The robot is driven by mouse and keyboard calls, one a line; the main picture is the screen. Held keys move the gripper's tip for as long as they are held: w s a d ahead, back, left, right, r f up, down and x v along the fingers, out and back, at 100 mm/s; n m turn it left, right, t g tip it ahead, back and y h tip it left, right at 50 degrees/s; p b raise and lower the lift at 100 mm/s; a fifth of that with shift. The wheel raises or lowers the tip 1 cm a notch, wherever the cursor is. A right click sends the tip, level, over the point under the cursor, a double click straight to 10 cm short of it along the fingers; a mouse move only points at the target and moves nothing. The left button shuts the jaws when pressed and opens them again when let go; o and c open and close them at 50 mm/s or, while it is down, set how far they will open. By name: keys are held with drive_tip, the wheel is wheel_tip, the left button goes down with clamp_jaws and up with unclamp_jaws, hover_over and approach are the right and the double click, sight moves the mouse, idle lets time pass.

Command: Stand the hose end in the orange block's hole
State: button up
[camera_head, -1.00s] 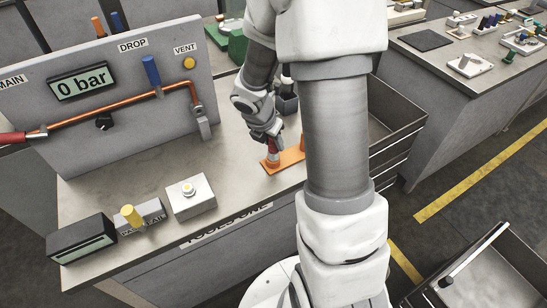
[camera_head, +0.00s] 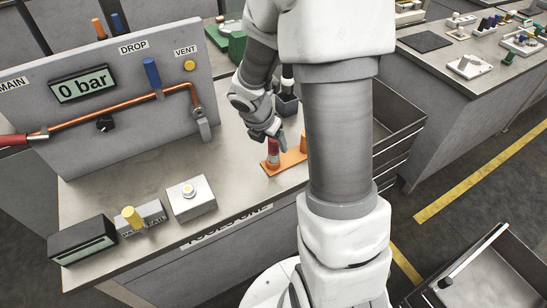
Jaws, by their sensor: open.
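The orange block (camera_head: 289,164) lies flat on the bench near its front edge, partly hidden behind my arm. The hose end (camera_head: 273,151), a short red piece with a pale band low down, stands upright at the block's left part. Its lower end meets the orange there; I cannot see how deep it sits in the hole. My gripper (camera_head: 271,135) is just above the hose end, open, with its fingers close to the top of the red piece. An upright orange piece (camera_head: 303,143) shows at the block's right end beside my arm.
A grey panel (camera_head: 130,130) with a copper pipe, a blue handle and a 0 bar display stands at left. A white box (camera_head: 191,198) with a round button and a yellow-knobbed box (camera_head: 141,217) sit at the front. A dark holder (camera_head: 287,105) stands behind the gripper.

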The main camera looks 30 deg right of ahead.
drive_tip(key=p+v, duration=0.4)
drive_tip(key=v, duration=1.1)
drive_tip(key=s+a+r+m+t+y, duration=0.1)
drive_tip(key=s+r+m, duration=0.5)
drive_tip(key=m, duration=0.6)
drive_tip(key=s+a+r+m+t+y, duration=0.2)
drive_tip(key=s+a+r+m, duration=0.3)
drive_tip(key=s+m, duration=0.4)
drive_tip(key=r+m, duration=0.1)
drive_tip(key=m, duration=0.2)
drive_tip(key=shift+a+r+y, duration=0.25)
drive_tip(key=shift+a+y, duration=0.15)
